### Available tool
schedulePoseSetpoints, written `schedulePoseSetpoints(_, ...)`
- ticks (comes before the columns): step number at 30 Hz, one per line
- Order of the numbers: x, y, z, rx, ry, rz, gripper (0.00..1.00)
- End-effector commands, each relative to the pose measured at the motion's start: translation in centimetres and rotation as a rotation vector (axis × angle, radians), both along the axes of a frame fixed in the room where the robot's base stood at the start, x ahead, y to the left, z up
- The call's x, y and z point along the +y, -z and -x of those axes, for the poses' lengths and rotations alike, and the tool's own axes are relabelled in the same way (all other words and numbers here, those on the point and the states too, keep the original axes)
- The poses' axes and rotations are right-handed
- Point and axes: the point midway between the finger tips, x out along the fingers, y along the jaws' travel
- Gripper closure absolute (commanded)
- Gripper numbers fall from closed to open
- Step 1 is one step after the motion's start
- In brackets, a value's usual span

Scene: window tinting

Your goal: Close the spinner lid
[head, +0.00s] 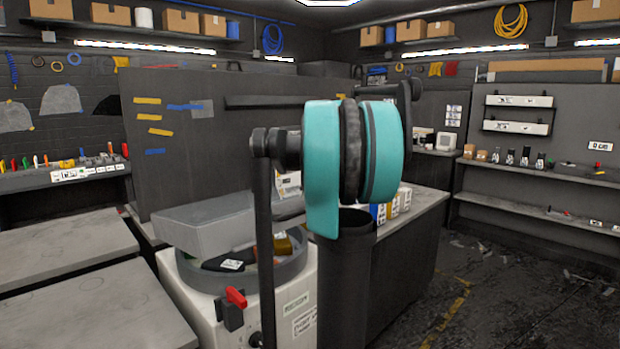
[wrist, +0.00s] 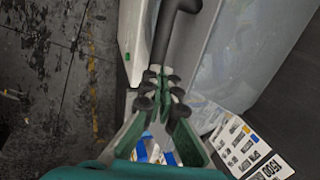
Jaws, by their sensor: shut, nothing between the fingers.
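The spinner (head: 300,270) is a white machine at the lower middle of the head view, with a round grey tub (head: 290,272) on top. Its translucent grey lid (head: 205,222) stands raised and tilted above the tub, leaving the front of the opening uncovered. Dark and yellow items show inside the tub. In the wrist view my gripper (wrist: 160,72) is shut and empty, its fingertips close to a dark curved bar (wrist: 178,25); I cannot tell if they touch. A pale translucent panel, apparently the lid (wrist: 235,50), lies beside the bar. My arm hides my gripper in the head view.
A red-handled clamp or switch (head: 236,297) is on the spinner's front corner. A dark partition (head: 215,130) stands behind. Pale tabletops (head: 70,250) are at left, a counter (head: 428,205) with boxes at right. The floor (head: 500,290) at right is open, with scraps.

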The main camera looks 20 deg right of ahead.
Motion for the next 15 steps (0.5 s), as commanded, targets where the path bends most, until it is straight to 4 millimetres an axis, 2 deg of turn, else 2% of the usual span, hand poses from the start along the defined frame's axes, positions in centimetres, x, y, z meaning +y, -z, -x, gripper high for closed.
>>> schedulePoseSetpoints(6,0.3,2.6,-0.9,0.0,0.0,0.0,1.0)
schedulePoseSetpoints(15,0.4,3.3,-1.1,0.0,0.0,0.0,1.0)
